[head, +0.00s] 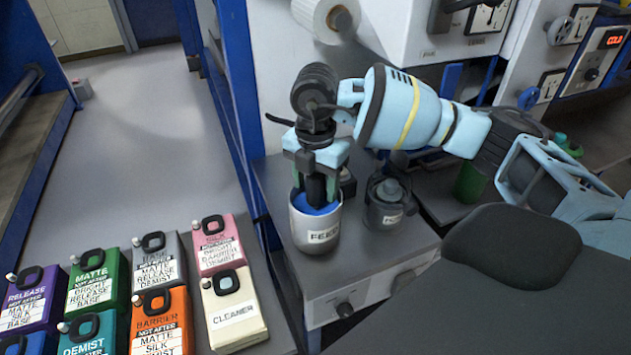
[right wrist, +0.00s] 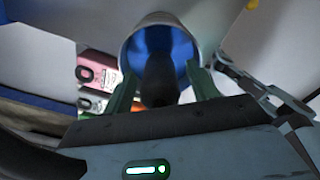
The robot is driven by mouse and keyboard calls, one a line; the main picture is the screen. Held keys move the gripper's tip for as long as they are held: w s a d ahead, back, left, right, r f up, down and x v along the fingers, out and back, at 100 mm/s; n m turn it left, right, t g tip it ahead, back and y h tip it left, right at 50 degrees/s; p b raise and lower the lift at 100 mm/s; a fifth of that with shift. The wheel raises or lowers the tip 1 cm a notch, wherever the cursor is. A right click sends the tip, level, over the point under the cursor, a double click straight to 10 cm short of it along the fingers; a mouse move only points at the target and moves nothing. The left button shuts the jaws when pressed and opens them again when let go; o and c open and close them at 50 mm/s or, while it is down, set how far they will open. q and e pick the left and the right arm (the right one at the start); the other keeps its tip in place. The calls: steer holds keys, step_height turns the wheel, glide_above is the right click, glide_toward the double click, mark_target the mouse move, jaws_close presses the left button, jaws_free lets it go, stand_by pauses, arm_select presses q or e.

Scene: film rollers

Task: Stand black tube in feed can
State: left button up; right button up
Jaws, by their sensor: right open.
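The feed can (head: 316,235) is a grey metal can with a blue inside, labelled FEED, upright on the grey bench top. The black tube (head: 315,192) stands in the can, its upper part showing above the rim. My right gripper (head: 316,182) points down over the can, its green fingers open on either side of the tube. In the right wrist view the tube (right wrist: 160,75) lies between the fingers, in front of the can's blue inside (right wrist: 181,42). The tube's lower end is hidden in the can. My left gripper is out of view.
A dark lidded can (head: 384,208) stands right of the feed can, and a green container (head: 470,184) farther right. Several labelled coloured bottles, including CLEANER (head: 235,310), stand at the lower left. A blue post (head: 237,95) rises left of the bench.

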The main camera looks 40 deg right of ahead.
step_height(320, 180, up, 8)
steer(key=shift+f, duration=0.1)
stand_by(0.5)
stand_by(0.4)
